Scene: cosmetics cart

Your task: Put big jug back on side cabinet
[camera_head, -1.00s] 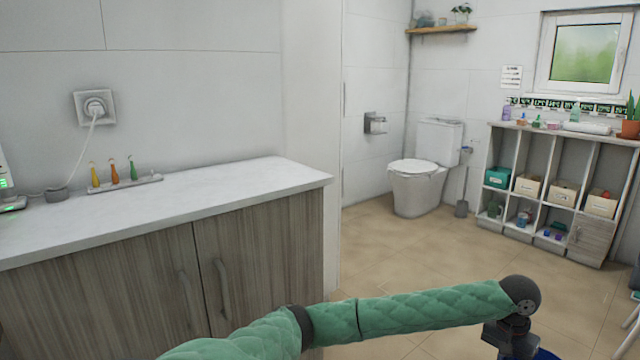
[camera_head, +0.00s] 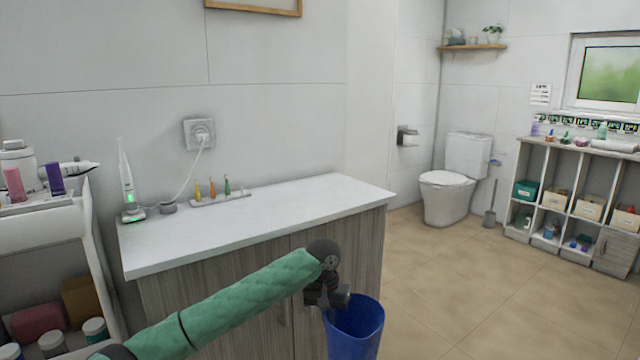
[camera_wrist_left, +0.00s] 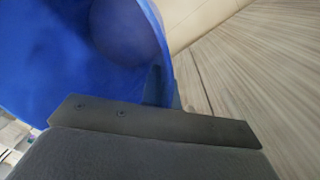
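The big jug (camera_head: 357,330) is blue and open-topped, and it hangs at my left gripper (camera_head: 333,300) in front of the cabinet, low in the head view. The left wrist view shows the blue inside of the jug (camera_wrist_left: 60,60) close up, with a dark finger at its rim. My left gripper appears shut on the jug's rim; the fingertips are partly hidden. The low side cabinet (camera_head: 290,213) has a white top and grey wood doors and stands against the wall behind the jug. My right gripper is out of view.
The cabinet top holds an electric toothbrush on its stand (camera_head: 128,185) and a tray of small coloured brushes (camera_head: 222,199). Its right part is bare. A cosmetics cart (camera_head: 45,228) stands at the left. Tile floor (camera_head: 450,275) is open on the right, before a toilet and shelf.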

